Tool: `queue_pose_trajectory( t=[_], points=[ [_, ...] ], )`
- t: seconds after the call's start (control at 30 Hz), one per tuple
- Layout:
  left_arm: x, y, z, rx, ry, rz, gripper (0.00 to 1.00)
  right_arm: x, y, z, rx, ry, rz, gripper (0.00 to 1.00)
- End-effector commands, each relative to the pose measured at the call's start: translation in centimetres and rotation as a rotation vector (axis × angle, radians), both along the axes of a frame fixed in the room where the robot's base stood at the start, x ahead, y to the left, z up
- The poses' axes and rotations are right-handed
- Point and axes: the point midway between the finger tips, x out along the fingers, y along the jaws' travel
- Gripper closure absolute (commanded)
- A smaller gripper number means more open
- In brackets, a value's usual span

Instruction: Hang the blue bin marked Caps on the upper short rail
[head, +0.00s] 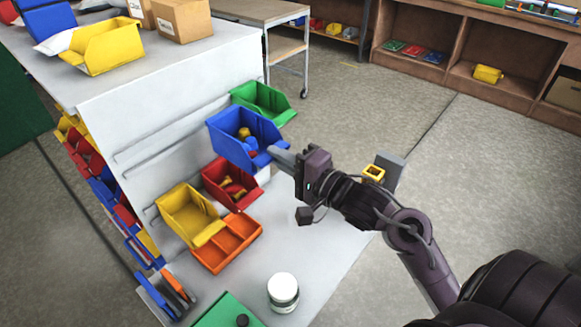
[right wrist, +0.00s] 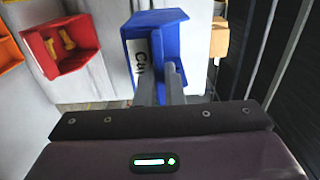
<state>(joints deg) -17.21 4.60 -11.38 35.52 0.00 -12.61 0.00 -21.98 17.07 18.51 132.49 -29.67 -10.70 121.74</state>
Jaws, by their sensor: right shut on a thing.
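The blue bin (head: 225,127) is at the right part of the white panel, with small yellow and other coloured pieces inside. In the right wrist view the bin (right wrist: 172,38) shows a white label, partly hidden by a finger, so I cannot read it fully. My right gripper (head: 276,154) is shut on the bin's front edge; its fingers (right wrist: 160,88) also show in the wrist view. The upper rail (head: 165,136) runs across the panel toward the bin. I cannot tell whether the bin's back touches it. My left gripper is out of view.
A green bin (head: 264,101) is just behind the blue one. A red bin (head: 215,183), yellow bin (head: 183,213) and orange tray (head: 229,243) are below and left. A white jar (head: 283,291) stands on the worktop (head: 325,262), which has free room around it.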

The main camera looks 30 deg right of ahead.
Motion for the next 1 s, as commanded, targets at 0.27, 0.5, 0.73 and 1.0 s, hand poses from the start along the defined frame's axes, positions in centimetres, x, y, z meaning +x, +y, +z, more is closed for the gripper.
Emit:
queue_pose_trajectory(
  t=[0.27,0.5,0.73,1.0],
  points=[
    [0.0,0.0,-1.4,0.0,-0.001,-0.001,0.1,2.4,0.9,-0.1,0.0,-0.003,0.001,1.0],
    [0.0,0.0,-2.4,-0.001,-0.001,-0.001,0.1,4.5,1.6,-0.1,0.001,-0.003,0.0,1.0],
    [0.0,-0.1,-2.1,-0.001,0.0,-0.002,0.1,6.4,2.3,0.4,0.002,0.0,0.0,1.0],
    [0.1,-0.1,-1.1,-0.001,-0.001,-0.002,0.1,8.1,2.9,0.1,0.001,0.0,-0.001,1.0]
  ],
)
